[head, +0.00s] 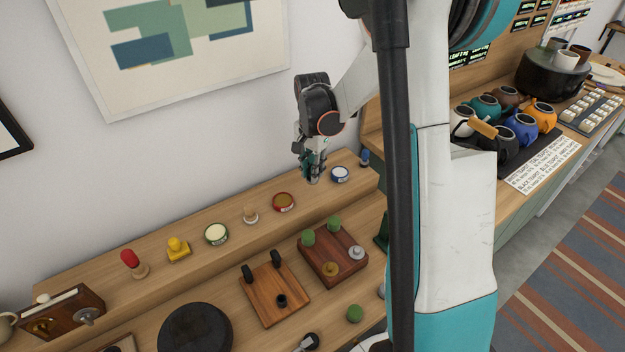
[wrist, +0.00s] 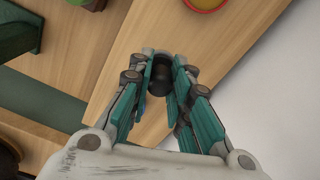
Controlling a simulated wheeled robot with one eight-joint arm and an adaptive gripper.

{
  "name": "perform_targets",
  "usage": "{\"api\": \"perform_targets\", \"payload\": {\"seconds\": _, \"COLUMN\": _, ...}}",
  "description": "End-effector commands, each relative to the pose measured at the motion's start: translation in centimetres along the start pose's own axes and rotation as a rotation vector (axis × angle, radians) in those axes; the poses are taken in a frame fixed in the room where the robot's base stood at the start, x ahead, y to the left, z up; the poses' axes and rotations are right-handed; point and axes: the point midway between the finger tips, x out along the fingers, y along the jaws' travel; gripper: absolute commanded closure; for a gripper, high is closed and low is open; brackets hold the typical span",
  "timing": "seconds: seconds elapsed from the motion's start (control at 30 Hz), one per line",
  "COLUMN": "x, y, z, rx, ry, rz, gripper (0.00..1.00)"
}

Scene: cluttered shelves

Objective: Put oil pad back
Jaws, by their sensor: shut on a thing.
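My gripper (head: 313,178) is above the upper wooden ledge, between the red-rimmed tin (head: 283,202) and the blue-rimmed tin (head: 340,174). In the wrist view my gripper (wrist: 161,88) is shut on a small dark rounded thing (wrist: 160,77), mostly hidden between the teal fingers. I cannot tell if this is the oil pad, nor whether it touches the ledge. Other round tins stand on the ledge, including a green-rimmed tin with a cream top (head: 216,234). No label shows which one is an oil pad.
Below are a dark wooden block with pegs (head: 333,265), a board with dark posts (head: 270,296) and a black disc (head: 195,330). Teapots (head: 523,128) stand right.

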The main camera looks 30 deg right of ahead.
Motion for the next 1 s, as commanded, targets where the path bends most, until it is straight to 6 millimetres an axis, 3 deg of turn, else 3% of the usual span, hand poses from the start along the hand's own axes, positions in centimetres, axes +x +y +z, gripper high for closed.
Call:
{"api": "perform_targets", "payload": {"seconds": 0.23, "x": 3.5, "y": 0.0, "z": 0.0, "rx": 0.0, "ry": 0.0, "rz": 0.0, "gripper": 1.0}}
{"api": "perform_targets", "payload": {"seconds": 0.63, "x": 3.9, "y": 0.0, "z": 0.0, "rx": 0.0, "ry": 0.0, "rz": 0.0, "gripper": 1.0}}
{"api": "perform_targets", "payload": {"seconds": 0.67, "x": 3.9, "y": 0.0, "z": 0.0, "rx": 0.0, "ry": 0.0, "rz": 0.0, "gripper": 0.75}}
{"api": "perform_targets", "payload": {"seconds": 0.73, "x": 3.8, "y": 0.0, "z": 0.0, "rx": 0.0, "ry": 0.0, "rz": 0.0, "gripper": 0.62}}
{"api": "perform_targets", "payload": {"seconds": 1.0, "x": 3.8, "y": 0.0, "z": 0.0, "rx": 0.0, "ry": 0.0, "rz": 0.0, "gripper": 0.62}}
